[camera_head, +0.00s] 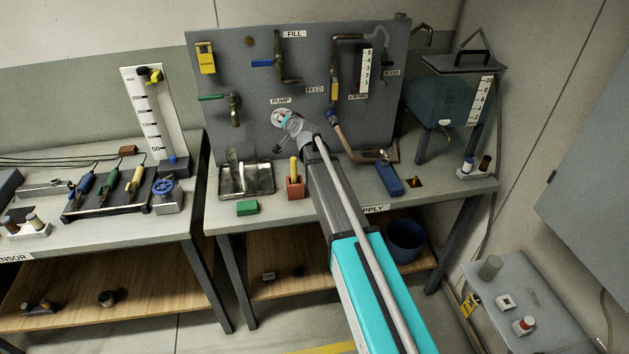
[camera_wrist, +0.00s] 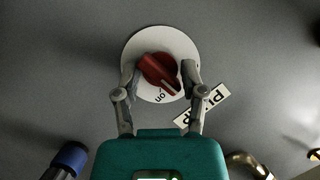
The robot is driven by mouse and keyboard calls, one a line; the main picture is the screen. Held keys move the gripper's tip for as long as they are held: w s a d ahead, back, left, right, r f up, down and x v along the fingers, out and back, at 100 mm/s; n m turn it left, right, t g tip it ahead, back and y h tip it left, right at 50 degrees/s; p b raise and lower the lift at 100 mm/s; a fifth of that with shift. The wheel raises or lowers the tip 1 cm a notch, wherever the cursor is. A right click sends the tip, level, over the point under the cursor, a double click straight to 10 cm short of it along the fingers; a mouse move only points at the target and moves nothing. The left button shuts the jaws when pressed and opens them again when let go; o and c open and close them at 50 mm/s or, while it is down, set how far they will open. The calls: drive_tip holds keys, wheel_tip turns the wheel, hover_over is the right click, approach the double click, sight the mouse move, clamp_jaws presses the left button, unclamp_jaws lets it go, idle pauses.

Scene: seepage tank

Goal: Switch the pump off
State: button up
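The pump switch is a red rotary knob (camera_wrist: 158,72) on a round white dial (camera_wrist: 150,45), mounted on the grey panel. The word "on" shows on the dial below the knob, and the knob's pale pointer mark slants to the lower right, near that word. My gripper (camera_wrist: 160,76) is open, with one finger on each side of the knob; small gaps seem to show, but contact is hard to judge. In the head view the dial (camera_head: 279,116) sits under the PUMP label (camera_head: 281,100), and my gripper (camera_head: 288,122) partly hides it.
The panel (camera_head: 225,70) also carries a blue-handled valve (camera_head: 262,63), a green-handled tap (camera_head: 212,97) and pipes. Below stand a metal tray (camera_head: 246,192) and a red holder (camera_head: 295,188). A clear tank (camera_head: 440,105) stands right of the panel.

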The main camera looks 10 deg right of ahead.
drive_tip(key=shift+f, duration=0.1)
drive_tip(key=p+v, duration=0.4)
drive_tip(key=v, duration=1)
drive_tip(key=s+d+f+n+g+p, duration=0.1)
drive_tip(key=s+f+n+g+p, duration=0.1)
drive_tip(key=s, duration=0.6)
drive_tip(key=s+f+n+g+h+p, duration=0.1)
drive_tip(key=s+f+n+g+p, duration=0.1)
drive_tip(key=s+g, duration=0.5)
drive_tip(key=shift+s+d+f+n+p, duration=0.35)
drive_tip(key=shift+s+f+n+p, duration=0.1)
drive_tip(key=shift+s+p, duration=0.65)
drive_tip(key=shift+s, duration=0.15)
drive_tip(key=s+d+f+g+h, duration=0.2)
drive_tip(key=s+d+g, duration=0.3)
drive_tip(key=s, duration=0.7)
drive_tip(key=shift+s+d+f+h, duration=0.2)
drive_tip(key=shift+h, duration=0.6)
